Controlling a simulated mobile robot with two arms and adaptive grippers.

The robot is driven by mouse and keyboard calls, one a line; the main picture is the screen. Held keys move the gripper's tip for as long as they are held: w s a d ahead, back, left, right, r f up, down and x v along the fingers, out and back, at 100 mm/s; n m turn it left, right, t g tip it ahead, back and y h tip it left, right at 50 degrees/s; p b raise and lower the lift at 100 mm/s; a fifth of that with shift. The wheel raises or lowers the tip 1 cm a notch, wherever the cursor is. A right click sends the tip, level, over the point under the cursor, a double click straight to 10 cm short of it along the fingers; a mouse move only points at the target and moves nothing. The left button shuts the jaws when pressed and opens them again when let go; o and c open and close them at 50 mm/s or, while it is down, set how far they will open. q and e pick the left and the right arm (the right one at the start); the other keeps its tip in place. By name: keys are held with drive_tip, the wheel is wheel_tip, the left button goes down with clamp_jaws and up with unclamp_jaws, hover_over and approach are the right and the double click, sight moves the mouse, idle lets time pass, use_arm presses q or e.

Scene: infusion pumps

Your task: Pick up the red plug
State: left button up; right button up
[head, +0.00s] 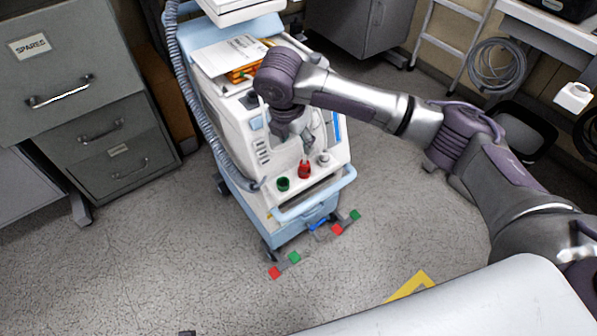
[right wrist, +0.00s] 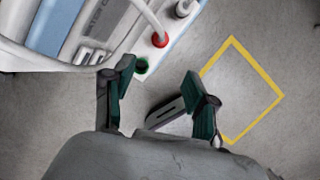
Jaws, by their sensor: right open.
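The red plug (head: 304,171) is upright on the front ledge of the white and blue pump cart (head: 262,200). In the right wrist view the red plug (right wrist: 160,40) appears as a red ring with a white tube at it. My right gripper (head: 307,146) is just above the red plug in the head view, pointing down. In the right wrist view the gripper (right wrist: 158,75) has its two fingers spread with nothing between them, and the red plug lies beyond the fingertips. My left gripper is not in view.
A green socket (head: 283,184) and a white-grey connector (head: 324,159) flank the red plug closely. A light blue handle (head: 315,195) runs in front, and a corrugated hose (head: 205,125) at the left. Grey cabinets (head: 100,90) stand left. A yellow outline (right wrist: 280,97) marks clear floor.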

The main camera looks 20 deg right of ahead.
sight(304, 160)
drive_tip(key=x, duration=0.3)
drive_tip(key=b+x, duration=0.1)
drive_tip(key=x, duration=0.2)
drive_tip(key=b+x, duration=0.1)
drive_tip(key=x, duration=0.2)
drive_tip(key=shift+w+d, duration=0.1)
drive_tip(key=shift+d, duration=0.3)
drive_tip(key=x, duration=0.2)
drive_tip(key=b+x, duration=0.1)
drive_tip(key=x, duration=0.1)
drive_tip(key=shift+w+f+b, duration=0.1)
drive_tip(key=shift+w+b, duration=0.15)
drive_tip(key=shift+b, duration=0.05)
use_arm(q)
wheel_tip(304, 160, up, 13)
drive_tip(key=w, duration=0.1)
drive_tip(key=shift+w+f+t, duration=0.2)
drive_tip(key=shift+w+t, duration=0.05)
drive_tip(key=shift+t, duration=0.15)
use_arm(e)
clamp_jaws()
